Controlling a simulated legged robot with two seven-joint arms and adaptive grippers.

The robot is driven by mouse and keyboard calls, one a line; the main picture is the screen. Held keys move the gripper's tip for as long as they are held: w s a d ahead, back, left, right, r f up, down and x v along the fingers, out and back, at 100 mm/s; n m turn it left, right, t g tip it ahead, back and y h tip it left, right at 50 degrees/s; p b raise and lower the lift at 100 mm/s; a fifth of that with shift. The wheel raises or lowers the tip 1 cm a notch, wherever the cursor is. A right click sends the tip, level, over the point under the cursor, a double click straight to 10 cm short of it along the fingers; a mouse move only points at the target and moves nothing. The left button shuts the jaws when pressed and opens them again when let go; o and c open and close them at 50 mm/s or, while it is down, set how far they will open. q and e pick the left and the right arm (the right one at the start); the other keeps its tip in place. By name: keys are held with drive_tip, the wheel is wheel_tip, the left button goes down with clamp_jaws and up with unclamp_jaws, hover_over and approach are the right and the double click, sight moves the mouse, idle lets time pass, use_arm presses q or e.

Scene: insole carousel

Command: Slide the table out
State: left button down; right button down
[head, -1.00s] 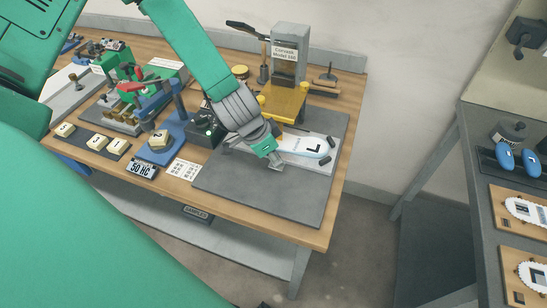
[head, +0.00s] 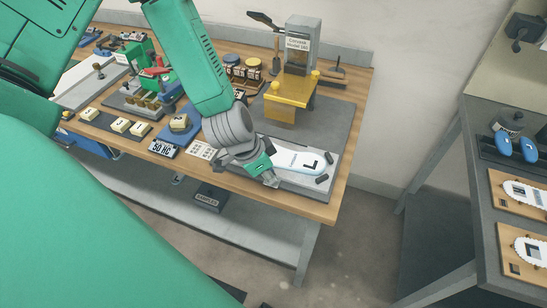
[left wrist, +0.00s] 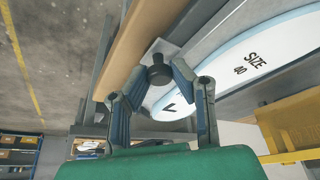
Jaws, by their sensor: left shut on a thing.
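The sliding table (head: 327,154) is a light grey plate on the dark base of the press (head: 290,98). It lies out in front of the yellow press head, near the bench's front edge. A white and pale blue insole (head: 298,158) marked L lies on it. My left gripper (head: 270,178) is at the table's front left end. In the left wrist view its fingers (left wrist: 160,90) are shut around a dark round knob (left wrist: 159,73) at the table's edge. The insole also shows there (left wrist: 235,70), marked SIZE 40. My right gripper is not in view.
The wooden bench (head: 300,208) holds numbered yellow blocks (head: 180,122), a printed card (head: 200,149) and tools on the left.

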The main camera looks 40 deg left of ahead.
use_arm(q)
drive_tip(key=shift+w+d+r, duration=0.1)
drive_tip(key=shift+w+r, duration=0.1)
drive_tip(key=shift+w, duration=0.05)
drive_tip(key=c, duration=1.7)
unclamp_jaws()
drive_tip(key=shift+s+a, duration=0.2)
drive_tip(key=shift+s, duration=0.05)
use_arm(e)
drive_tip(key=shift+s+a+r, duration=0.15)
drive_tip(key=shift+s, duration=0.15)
use_arm(q)
drive_tip(key=v, duration=1.1)
drive_tip(key=shift+s+a+r, duration=0.15)
drive_tip(key=shift+a+r, duration=0.05)
drive_tip(key=shift+r, duration=0.15)
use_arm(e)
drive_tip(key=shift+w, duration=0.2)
use_arm(q)
drive_tip(key=shift+f, duration=0.1)
